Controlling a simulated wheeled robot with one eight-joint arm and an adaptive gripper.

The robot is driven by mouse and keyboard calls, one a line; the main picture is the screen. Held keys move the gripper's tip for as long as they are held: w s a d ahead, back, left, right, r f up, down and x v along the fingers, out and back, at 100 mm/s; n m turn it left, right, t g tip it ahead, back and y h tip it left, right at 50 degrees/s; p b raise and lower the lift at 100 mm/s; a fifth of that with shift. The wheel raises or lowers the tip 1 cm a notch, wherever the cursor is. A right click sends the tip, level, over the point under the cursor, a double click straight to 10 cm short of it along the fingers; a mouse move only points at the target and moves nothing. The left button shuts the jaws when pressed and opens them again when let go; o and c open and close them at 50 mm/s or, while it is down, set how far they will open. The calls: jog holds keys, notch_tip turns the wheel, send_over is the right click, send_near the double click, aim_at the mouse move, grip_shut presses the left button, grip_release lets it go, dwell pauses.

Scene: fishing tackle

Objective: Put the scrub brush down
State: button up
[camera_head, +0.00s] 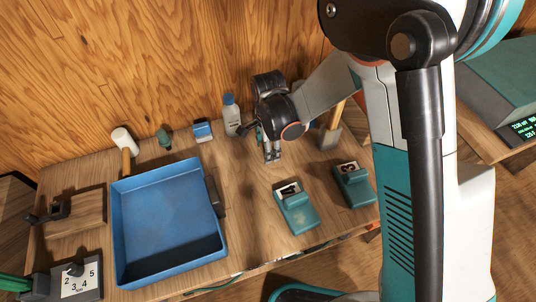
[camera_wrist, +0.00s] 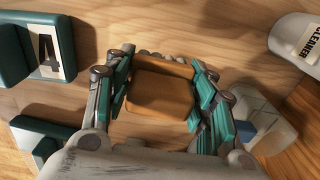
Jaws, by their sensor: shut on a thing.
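The scrub brush (camera_wrist: 160,88) shows in the wrist view as an orange-brown wooden block, with a row of grey bristles along its far edge. My gripper (camera_wrist: 162,95) is shut on it, with teal-padded fingers on its left and right sides. In the head view my gripper (camera_head: 270,155) points down, low over the back middle of the wooden table (camera_head: 245,190). There the brush is mostly hidden by my gripper. I cannot tell whether the brush touches the table.
A white cleaner bottle (camera_head: 231,115) stands close left of my gripper. A mallet (camera_head: 331,137) is close on the right. Two teal numbered blocks (camera_head: 297,212) (camera_head: 355,188) lie in front. A large blue tray (camera_head: 118,235) is at left. Bare wood shows between tray and blocks.

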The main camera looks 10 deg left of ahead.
jog(key=shift+f+b, duration=0.45)
jog(key=shift+f, duration=1.3)
jog(key=shift+f, duration=0.15)
jog(key=o, duration=1.2)
notch_tip(320, 180, up, 12)
jog(key=p, duration=0.4)
jog(key=shift+r, duration=0.2)
